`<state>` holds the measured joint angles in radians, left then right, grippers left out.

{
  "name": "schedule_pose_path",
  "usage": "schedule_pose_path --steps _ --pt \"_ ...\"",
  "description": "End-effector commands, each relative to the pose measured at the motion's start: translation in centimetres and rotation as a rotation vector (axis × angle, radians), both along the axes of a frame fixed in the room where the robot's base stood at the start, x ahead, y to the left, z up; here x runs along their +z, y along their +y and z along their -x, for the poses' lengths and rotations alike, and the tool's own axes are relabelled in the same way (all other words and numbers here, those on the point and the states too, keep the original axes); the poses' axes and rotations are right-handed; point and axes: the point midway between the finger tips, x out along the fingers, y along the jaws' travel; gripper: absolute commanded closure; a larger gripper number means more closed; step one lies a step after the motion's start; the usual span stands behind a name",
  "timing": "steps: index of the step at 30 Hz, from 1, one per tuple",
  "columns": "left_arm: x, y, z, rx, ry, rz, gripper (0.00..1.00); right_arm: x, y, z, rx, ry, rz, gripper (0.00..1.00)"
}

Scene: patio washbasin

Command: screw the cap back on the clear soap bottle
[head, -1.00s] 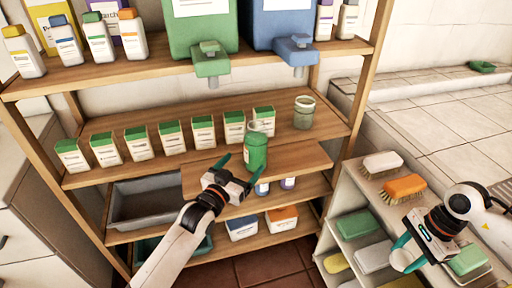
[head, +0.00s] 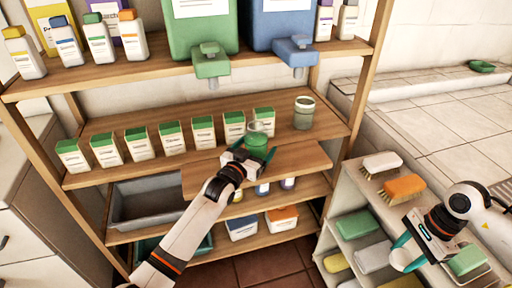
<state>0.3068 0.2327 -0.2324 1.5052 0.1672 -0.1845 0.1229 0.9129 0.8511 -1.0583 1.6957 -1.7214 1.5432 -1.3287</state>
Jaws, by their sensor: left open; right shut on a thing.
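An open-topped bottle with green contents and a clear neck (head: 256,136) stands upright on the pull-out wooden board (head: 305,158). My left gripper (head: 249,154) is open, with its teal fingers around the front of this bottle; the gripper hides the bottle's lower part. A second see-through jar, greyish green (head: 303,115), stands uncapped in look on the shelf behind, to the right. My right gripper (head: 408,254) is shut on a pale round thing, seemingly the cap (head: 402,261), well to the right beside the low shelf unit.
A row of green-topped cartons (head: 172,138) lines the middle shelf left of the bottle. Green (head: 211,62) and blue (head: 297,50) dispensers hang over it. Brushes (head: 404,188) lie on the low unit. A grey bin (head: 145,202) sits below. The board's right part is clear.

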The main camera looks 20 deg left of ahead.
Motion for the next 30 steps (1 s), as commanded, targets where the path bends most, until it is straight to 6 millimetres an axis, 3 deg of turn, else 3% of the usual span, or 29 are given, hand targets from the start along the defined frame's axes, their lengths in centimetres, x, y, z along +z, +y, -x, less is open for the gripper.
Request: schedule_pose_path --steps 6,17,30 --pt "0.0 -0.4 -2.1 0.0 0.001 0.0 0.12 0.0 0.0 0.0 0.0 0.0 0.0 0.78" --pt "0.0 -0.5 -2.2 -0.001 0.0 0.0 0.12 0.0 0.0 0.0 0.0 0.0 0.0 0.78" --pt "0.2 -0.4 -2.3 -0.001 -0.005 0.001 0.81 0.0 0.0 0.0 0.0 0.0 0.0 0.78"
